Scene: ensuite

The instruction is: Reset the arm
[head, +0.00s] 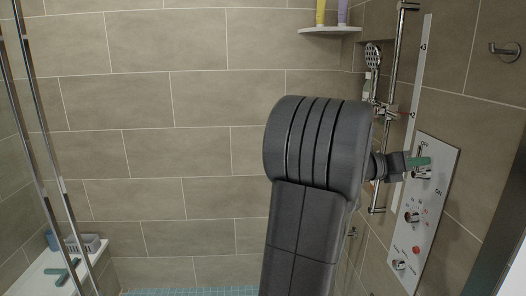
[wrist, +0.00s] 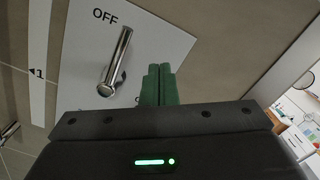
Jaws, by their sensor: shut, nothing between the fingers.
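My gripper (head: 418,161) is at the right in the head view, with its green fingertips in front of the upper part of a white control panel (head: 438,205). In the wrist view the green fingers (wrist: 158,84) are together with nothing between them. There the chrome lever (wrist: 116,62) on the panel stands just left of the fingers, near the "OFF" label, apart from them as far as I can tell. In the head view the lever (head: 422,175) is just under the fingertips and partly hidden. My dark arm covers the middle of the head view.
Lower on the panel are a chrome knob (head: 412,217), a red button (head: 416,250) and another knob (head: 399,264). A shower rail (head: 395,50) with a hand shower (head: 373,56) is left of the panel. A corner shelf (head: 330,30) holds bottles. A glass edge with chrome bars (head: 40,140) is at the left.

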